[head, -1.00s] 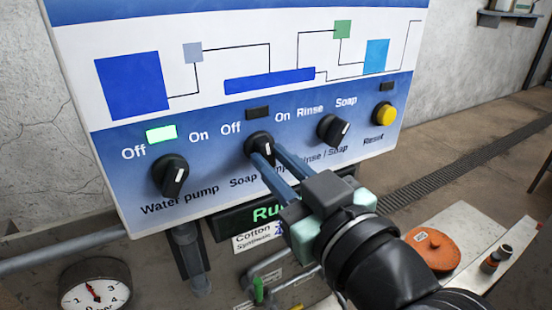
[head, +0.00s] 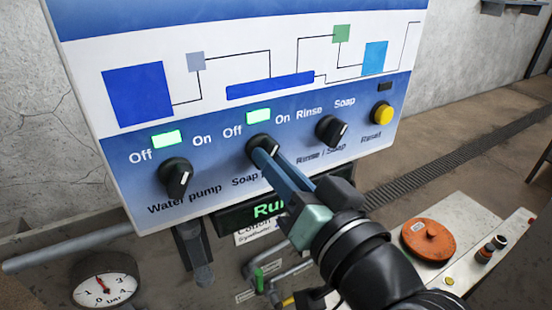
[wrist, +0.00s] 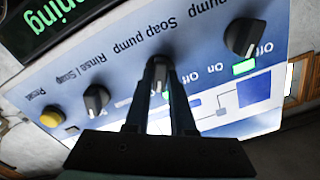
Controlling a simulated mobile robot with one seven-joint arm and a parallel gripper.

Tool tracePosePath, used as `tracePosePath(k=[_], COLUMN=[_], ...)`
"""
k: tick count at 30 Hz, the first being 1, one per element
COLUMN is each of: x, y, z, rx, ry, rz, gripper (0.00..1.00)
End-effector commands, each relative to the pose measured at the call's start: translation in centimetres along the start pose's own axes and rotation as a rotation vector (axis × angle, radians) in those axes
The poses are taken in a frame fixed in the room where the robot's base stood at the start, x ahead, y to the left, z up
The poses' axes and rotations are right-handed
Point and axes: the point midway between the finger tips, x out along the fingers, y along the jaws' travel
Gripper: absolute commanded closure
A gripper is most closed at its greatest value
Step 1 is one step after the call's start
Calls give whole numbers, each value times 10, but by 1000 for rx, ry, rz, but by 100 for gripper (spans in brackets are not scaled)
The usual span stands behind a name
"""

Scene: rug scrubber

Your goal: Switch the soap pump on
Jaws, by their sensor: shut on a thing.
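The soap pump knob (head: 261,145) is a black rotary switch on the blue lower band of the control panel (head: 240,60). The soap pump lamp (head: 258,116) above it glows green. My gripper (head: 266,158) is shut on this knob, its two long blue-grey fingers reaching in from the lower right and hiding part of it and its label. In the wrist view the gripper (wrist: 160,80) has a finger on each side of the soap pump knob (wrist: 157,66). The knob's exact pointer angle is hard to read behind the fingers.
The water pump knob (head: 175,177), its green-lit lamp (head: 166,138), the rinse/soap knob (head: 330,130) and the yellow reset button (head: 381,112) flank the held knob. A pressure gauge (head: 105,280) is below left. An orange lid (head: 428,240) is at lower right.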

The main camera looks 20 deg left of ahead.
Motion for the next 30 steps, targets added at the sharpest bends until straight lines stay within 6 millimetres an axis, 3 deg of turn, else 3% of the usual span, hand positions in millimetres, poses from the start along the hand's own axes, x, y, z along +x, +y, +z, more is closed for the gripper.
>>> tracePosePath(k=[14,15,20,30], x=[0,0,0,-3], y=[0,0,0,1], z=[-1,-1,-1,0], rx=[18,18,17,15], ry=[4,4,3,2], rz=[0,0,0,0], gripper=[100,76,48,48])
